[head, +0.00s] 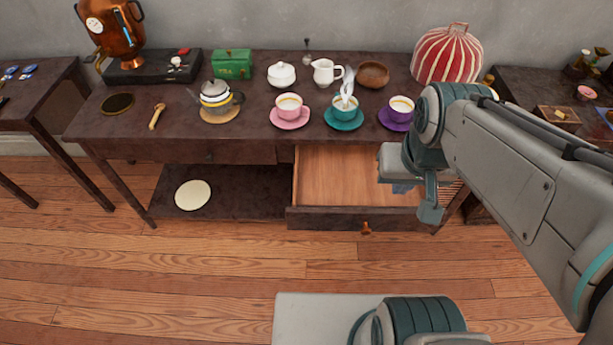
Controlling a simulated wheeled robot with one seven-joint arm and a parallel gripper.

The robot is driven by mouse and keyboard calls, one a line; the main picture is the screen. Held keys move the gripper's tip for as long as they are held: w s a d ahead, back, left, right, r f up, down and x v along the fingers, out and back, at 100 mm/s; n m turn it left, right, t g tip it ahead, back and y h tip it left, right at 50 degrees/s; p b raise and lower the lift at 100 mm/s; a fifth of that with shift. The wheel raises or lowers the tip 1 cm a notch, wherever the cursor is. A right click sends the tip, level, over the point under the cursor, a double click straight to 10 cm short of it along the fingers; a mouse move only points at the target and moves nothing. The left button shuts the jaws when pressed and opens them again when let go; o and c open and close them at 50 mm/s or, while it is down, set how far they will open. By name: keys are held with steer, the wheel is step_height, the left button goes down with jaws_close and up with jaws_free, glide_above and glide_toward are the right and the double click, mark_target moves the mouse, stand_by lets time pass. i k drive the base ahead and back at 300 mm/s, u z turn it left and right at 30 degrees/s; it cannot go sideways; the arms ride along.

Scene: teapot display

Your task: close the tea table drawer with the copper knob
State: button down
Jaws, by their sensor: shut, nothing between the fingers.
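The dark tea table (180,148) stands against the wall. Its right drawer (325,217) is pulled well out, showing a bare light wooden inside. A small copper knob (366,228) sits on the middle of the drawer front. The left drawer, with a dark knob (210,157), is flush with the table. My arm reaches in from the right, and my gripper (402,187) is over the right part of the open drawer, partly hidden behind my own wrist. It is shut and apart from the copper knob. I cannot tell whether it touches the drawer.
Pink (289,106), teal (344,107) and purple (401,106) cups on saucers stand near the table's front edge, above the drawer. A teapot (215,98) and a striped cozy (447,54) are also on top. A pale disc (192,195) lies on the lower shelf. The floor in front is clear.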

mark_target(336, 188)
steer(key=z, duration=0.55)
steer(key=k, duration=1.2)
steer(key=u, duration=0.2)
steer(key=i, duration=0.8)
steer(key=u, duration=0.35)
